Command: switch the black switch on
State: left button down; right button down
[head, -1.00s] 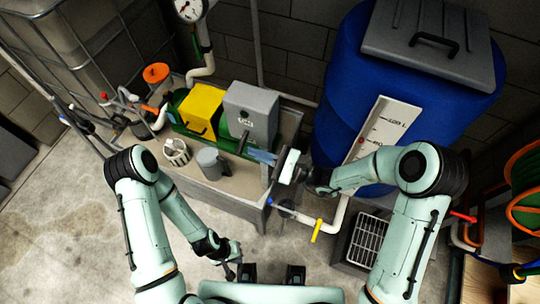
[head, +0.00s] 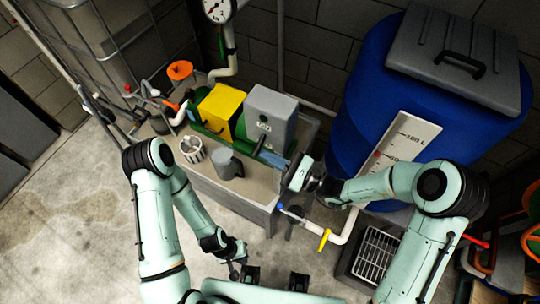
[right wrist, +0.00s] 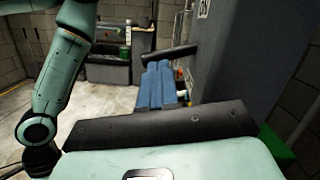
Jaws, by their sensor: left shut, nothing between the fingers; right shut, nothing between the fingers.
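The black switch (head: 258,145) is a dark lever sticking out from the front of the grey box (head: 282,108). In the right wrist view the lever (right wrist: 168,55) reaches leftwards from the box (right wrist: 250,60), just beyond my fingertips. My right gripper (head: 270,158) is shut and empty, its blue fingers beside the lever; I cannot tell if they touch it. The fingers (right wrist: 158,75) partly overlap the lever's line in the wrist view. My left gripper (head: 239,266) is shut and empty, low over the floor, away from the bench.
The box stands on a bench (head: 225,190) beside a yellow box (head: 222,108), a grey mug (head: 227,165) and a white slotted cup (head: 191,149). A large blue barrel (head: 365,110) stands to the right. A white pipe with a yellow handle (head: 324,240) runs below my right gripper.

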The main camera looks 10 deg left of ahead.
pick_arm(q)
jog(key=shift+w+r, duration=0.2)
jog(key=shift+r, duration=0.15)
pick_arm(e)
jog(key=shift+s+r+m+t, duration=0.15)
jog(key=shift+r+m, duration=0.05)
jog(key=shift+m, duration=0.45)
jog(key=shift+s+r+m+t, duration=0.1)
jog(key=shift+r+m+t, duration=0.1)
jog(key=shift+m, duration=0.45)
pick_arm(q)
jog(key=shift+w+r+p, duration=0.2)
jog(key=shift+r+p, duration=0.1)
jog(key=shift+p, duration=0.2)
pick_arm(e)
jog(key=shift+s+a+r+m, duration=0.1)
jog(key=shift+r+m, duration=0.15)
jog(key=shift+m, duration=0.55)
pick_arm(q)
jog(key=shift+w+r, duration=0.1)
pick_arm(e)
jog(key=shift+s+r+m+t+h, duration=0.15)
jog(key=shift+m+t+h, duration=0.15)
jog(key=shift+m, duration=0.2)
pick_arm(q)
jog(key=shift+r, duration=0.15)
pick_arm(e)
jog(key=shift+r+m, duration=0.3)
